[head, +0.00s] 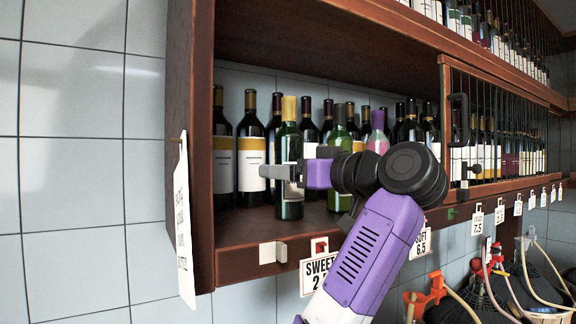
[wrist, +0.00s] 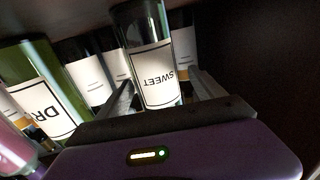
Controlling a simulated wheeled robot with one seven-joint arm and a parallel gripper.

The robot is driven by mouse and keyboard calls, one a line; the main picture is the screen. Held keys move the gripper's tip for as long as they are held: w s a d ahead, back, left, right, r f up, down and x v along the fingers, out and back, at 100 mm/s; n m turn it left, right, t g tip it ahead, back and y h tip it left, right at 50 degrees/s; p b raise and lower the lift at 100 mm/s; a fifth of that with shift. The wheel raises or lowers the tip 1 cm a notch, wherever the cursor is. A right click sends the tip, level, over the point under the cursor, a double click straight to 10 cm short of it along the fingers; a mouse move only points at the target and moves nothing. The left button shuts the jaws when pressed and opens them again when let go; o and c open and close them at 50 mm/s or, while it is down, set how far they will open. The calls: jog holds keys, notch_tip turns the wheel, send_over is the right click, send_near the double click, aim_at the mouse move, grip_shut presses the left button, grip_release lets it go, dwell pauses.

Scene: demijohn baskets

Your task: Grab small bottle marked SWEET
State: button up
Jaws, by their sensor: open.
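The small SWEET bottle is dark green glass with a yellow top and a white label, and stands upright at the front of the wooden shelf (head: 246,232) in the head view (head: 289,140). In the wrist view its label reads SWEET upside down, and the bottle (wrist: 155,75) sits between the two fingers. My gripper (head: 285,172) is open around the bottle at label height; it also shows in the wrist view (wrist: 160,92). I cannot tell whether a finger touches the glass. Part of the label is hidden by a finger in the head view.
A green bottle (head: 340,137) marked DR... in the wrist view (wrist: 45,90) stands close beside it. Several dark wine bottles (head: 251,150) stand behind. The cabinet's side wall (head: 201,150) bounds the left. A SWEET price tag (head: 318,272) hangs below the shelf.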

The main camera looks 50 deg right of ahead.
jog(key=shift+w+d+p, duration=0.15)
jog(key=shift+w+p, duration=0.1)
jog(key=shift+w, duration=0.65)
jog(key=shift+w+d+p, duration=0.15)
jog(key=shift+w+p, duration=0.1)
jog(key=shift+w, duration=0.6)
grip_shut()
